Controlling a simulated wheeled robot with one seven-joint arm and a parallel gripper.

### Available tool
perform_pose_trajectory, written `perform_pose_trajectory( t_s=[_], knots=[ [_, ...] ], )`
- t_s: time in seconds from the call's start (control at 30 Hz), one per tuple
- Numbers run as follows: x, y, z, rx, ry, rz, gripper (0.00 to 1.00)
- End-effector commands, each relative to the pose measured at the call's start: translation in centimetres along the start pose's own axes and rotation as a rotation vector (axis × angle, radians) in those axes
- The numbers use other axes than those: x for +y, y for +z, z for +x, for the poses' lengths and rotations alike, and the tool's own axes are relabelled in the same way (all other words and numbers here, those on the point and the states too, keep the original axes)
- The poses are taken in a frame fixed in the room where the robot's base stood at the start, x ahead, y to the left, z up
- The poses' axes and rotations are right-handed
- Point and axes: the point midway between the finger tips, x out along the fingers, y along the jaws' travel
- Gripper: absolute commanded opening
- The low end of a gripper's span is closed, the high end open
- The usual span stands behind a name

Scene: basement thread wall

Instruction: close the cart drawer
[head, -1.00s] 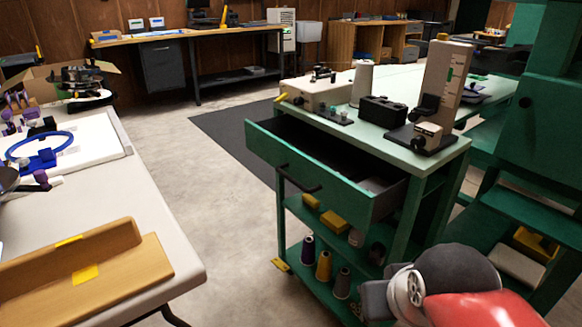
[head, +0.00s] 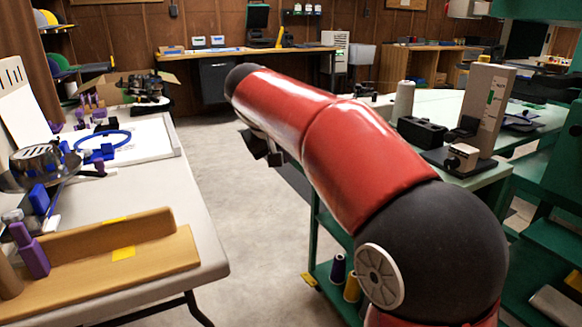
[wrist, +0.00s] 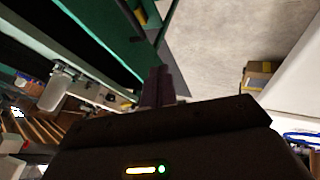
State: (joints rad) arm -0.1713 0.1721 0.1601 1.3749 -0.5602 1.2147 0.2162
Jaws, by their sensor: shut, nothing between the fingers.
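The green cart shows in the head view by its pale top (head: 490,178) and a green leg (head: 315,225). Its drawer is hidden there behind my red arm, so I cannot tell from that view how far it stands out. In the wrist view a green panel (wrist: 100,28) with a dark space beside it looks like the drawer's front. My gripper (head: 268,157) hangs at the arm's far end, left of the cart and above the floor. Its fingers (wrist: 158,84) are together and empty in the wrist view, close to the green panel; contact is unclear.
A black box (head: 422,132) and a tall gauge block (head: 488,108) stand on the cart top. Thread spools (head: 338,268) stand on its lower shelf. A white table (head: 205,262) with a wooden tray (head: 100,262) lies left. The floor aisle (head: 240,205) between is clear.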

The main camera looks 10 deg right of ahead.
Motion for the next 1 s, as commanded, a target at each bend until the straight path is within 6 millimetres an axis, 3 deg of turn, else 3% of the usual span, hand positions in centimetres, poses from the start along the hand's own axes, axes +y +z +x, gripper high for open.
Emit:
perform_pose_trajectory(
  t_s=[0.17, 0.5, 0.73, 1.0],
  knots=[
    [0.0, 0.2, 2.6, -0.005, 0.001, 0.001, 0.00],
    [0.0, 0.2, 9.8, -0.004, -0.001, 0.001, 0.00],
    [2.9, 0.1, 11.2, -0.002, 0.000, 0.002, 0.00],
    [3.6, 0.1, 11.5, -0.001, -0.002, 0.001, 0.00]
  ],
)
